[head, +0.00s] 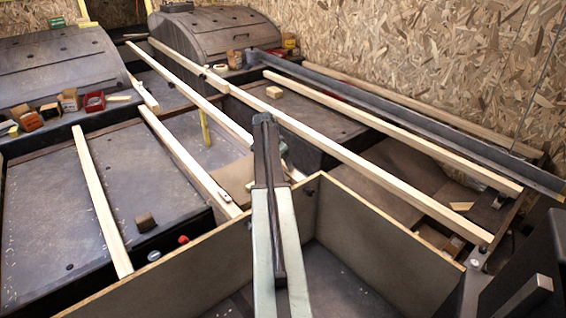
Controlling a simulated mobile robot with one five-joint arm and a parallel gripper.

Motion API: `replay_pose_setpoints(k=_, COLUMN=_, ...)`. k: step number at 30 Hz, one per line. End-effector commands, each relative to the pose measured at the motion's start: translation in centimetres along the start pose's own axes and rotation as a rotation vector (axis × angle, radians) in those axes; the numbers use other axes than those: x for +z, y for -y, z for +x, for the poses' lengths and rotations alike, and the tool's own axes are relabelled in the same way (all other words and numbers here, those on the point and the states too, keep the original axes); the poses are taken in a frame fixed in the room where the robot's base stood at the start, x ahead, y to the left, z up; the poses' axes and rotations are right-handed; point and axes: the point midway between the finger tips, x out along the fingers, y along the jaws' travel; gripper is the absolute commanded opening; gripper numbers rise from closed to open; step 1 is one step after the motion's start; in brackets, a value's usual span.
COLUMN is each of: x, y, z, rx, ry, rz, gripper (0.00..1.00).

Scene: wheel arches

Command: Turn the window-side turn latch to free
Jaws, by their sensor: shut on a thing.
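My arm reaches from the bottom middle up to its elbow, and the forearm drops away behind it. My gripper (287,165) shows only in part to the right of the arm, low by the long middle wooden rail (330,156). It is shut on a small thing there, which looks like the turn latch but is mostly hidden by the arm. Its turned position cannot be told. Another small latch-like piece (222,194) sits near the front end of a shorter rail (185,158) at left. A similar small piece (204,73) is on the far part of the rails.
An open-topped box with thin walls (190,275) stands in front. Two dark wheel arches (215,32) (50,65) are at the back. Small boxes (68,100) and a red bin (94,101) lie at left. A chipboard wall (430,70) closes the right side.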

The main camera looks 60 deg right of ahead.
Motion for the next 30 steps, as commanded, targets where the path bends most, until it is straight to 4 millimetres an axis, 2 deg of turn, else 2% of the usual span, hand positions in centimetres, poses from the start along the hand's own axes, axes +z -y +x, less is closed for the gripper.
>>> replay_pose_setpoints(k=12, x=-0.1, y=-0.1, z=0.0, rx=0.005, ry=-0.001, rz=0.009, gripper=0.30)
replay_pose_setpoints(k=13, x=-0.1, y=-0.1, z=0.0, rx=0.005, ry=-0.001, rz=0.009, gripper=0.76)
replay_pose_setpoints(k=15, x=-0.1, y=-0.1, z=0.0, rx=0.004, ry=-0.001, rz=0.008, gripper=0.93)
replay_pose_setpoints(k=25, x=0.0, y=0.0, z=-0.1, rx=0.003, ry=0.000, rz=0.006, gripper=0.93)
replay_pose_setpoints(k=30, x=-0.2, y=-0.1, z=-1.9, rx=0.003, ry=0.000, rz=0.005, gripper=0.93)
